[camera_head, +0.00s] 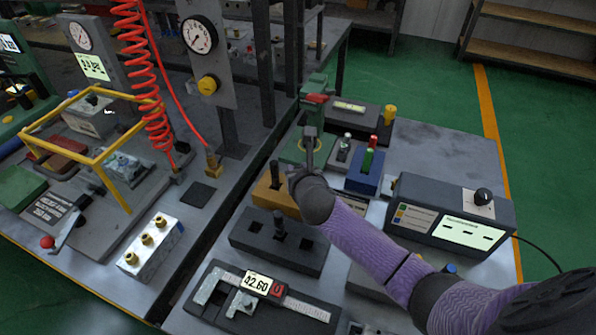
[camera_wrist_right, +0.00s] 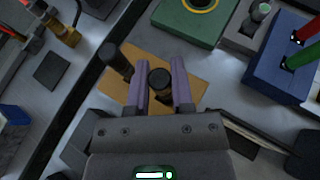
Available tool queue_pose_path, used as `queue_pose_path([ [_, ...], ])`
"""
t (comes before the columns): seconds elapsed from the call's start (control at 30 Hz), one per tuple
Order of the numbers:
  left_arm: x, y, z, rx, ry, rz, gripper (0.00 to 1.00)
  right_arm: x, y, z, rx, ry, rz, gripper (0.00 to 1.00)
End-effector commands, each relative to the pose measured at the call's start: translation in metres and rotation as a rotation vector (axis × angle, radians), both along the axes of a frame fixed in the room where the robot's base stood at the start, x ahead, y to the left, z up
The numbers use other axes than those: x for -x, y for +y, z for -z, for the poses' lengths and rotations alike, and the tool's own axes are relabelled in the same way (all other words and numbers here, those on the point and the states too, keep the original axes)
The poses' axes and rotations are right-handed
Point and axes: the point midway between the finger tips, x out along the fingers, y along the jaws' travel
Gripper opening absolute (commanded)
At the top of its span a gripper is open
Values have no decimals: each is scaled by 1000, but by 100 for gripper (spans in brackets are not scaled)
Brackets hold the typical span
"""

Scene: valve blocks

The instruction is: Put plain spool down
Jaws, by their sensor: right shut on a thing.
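My right gripper (camera_wrist_right: 159,66) is shut on the plain spool (camera_wrist_right: 160,79), a dark cylinder seen end-on between its two purple fingers in the right wrist view. Below it is an orange block (camera_wrist_right: 195,80), also in the head view (camera_head: 287,207). Whether the held spool touches or sits in the block cannot be told. A second dark spool (camera_wrist_right: 117,60) stands at the block's left, also in the head view (camera_head: 275,172). In the head view my right wrist and arm hide the fingertips and held spool. My left gripper is not in view.
A green block with a ring (camera_head: 294,153) lies beyond, and a blue block (camera_head: 364,184) with red and green pegs stands to the right. A dark slotted block (camera_head: 253,235) and a caliper tray (camera_head: 215,307) lie nearer. A grey console (camera_head: 446,198) stands farther right.

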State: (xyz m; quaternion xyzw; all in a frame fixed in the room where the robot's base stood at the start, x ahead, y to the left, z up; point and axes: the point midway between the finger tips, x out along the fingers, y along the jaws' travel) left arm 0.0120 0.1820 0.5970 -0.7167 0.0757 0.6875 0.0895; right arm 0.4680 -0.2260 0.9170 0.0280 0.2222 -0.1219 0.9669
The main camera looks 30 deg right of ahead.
Motion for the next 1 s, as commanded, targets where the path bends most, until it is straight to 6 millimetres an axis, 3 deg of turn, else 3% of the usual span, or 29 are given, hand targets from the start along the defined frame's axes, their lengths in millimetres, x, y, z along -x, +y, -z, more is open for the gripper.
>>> queue_pose_path([
  [0.07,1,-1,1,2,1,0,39,0,0,2,1,-1,0,0],
  [0.1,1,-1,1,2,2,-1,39,0,0,3,1,0,0,30],
  [0.27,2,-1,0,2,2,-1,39,0,0,2,0,0,0,64],
  [0.63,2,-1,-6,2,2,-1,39,5,2,-5,0,0,-1,64],
  [1.0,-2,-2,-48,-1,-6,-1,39,85,22,-48,0,0,-1,64],
])
